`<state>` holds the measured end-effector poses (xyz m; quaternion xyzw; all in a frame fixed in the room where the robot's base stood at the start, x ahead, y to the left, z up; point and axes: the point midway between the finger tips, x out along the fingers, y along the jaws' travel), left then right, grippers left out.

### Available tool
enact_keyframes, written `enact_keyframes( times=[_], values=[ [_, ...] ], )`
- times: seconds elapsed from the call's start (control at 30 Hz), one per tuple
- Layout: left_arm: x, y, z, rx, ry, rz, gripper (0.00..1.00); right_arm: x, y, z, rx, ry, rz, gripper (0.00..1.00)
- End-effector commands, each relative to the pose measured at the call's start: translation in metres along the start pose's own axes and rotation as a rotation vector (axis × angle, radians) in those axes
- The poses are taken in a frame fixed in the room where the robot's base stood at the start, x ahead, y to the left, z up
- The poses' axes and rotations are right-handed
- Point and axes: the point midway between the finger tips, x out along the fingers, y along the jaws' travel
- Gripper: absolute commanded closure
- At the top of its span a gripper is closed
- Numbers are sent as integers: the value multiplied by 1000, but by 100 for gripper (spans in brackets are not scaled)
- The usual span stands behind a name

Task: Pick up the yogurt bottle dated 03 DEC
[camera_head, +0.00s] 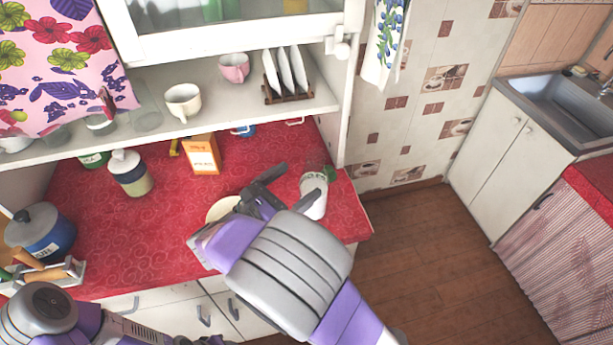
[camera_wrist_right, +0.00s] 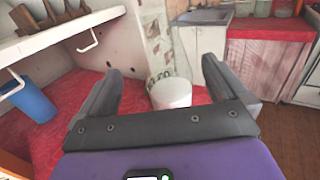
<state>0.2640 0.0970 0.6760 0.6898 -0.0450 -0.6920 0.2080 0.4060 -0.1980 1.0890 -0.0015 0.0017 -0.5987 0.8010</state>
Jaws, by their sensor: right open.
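A white bottle-like container (camera_head: 314,196) with green at its top stands at the right end of the red counter. In the right wrist view a white cylinder (camera_wrist_right: 171,93) shows beyond and between the fingers. No date can be read on it, so I cannot tell whether it is the 03 DEC yogurt bottle. My right gripper (camera_head: 268,188) is open and empty over the counter, just left of the white container; its fingers also show in the right wrist view (camera_wrist_right: 161,80). My left arm is at the lower left; its gripper (camera_head: 207,341) barely shows at the bottom edge.
The red counter (camera_head: 100,235) holds an orange-white box (camera_head: 201,154), a white-lidded jar (camera_head: 130,173), a blue pot (camera_head: 42,231) and a pale round dish (camera_head: 222,209) partly behind my gripper. A shelf (camera_head: 215,115) with cups overhangs the back. A blue cup (camera_wrist_right: 28,100) shows left.

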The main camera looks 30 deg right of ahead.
Motion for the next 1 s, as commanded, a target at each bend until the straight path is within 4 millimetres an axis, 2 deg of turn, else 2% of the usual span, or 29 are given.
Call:
enact_keyframes(
  times=[0.03,0.2,0.37,0.57,0.9,1.0],
  values=[
    [7,-3,0,0,-1,0,57,0,0,-13,-4,-2,-1,0],
    [22,-8,0,-1,-2,0,57,0,0,-50,-4,-3,-1,0],
    [31,-12,-1,-1,-1,0,57,0,0,-74,-2,-1,-2,0],
    [31,-12,-1,-1,-1,0,57,16,0,-70,1,2,-2,0],
    [44,-16,-2,0,-1,0,57,67,-1,-70,1,2,-4,0],
    [45,-17,-2,0,-1,0,57,74,-1,-70,1,1,-2,0]
  ],
)
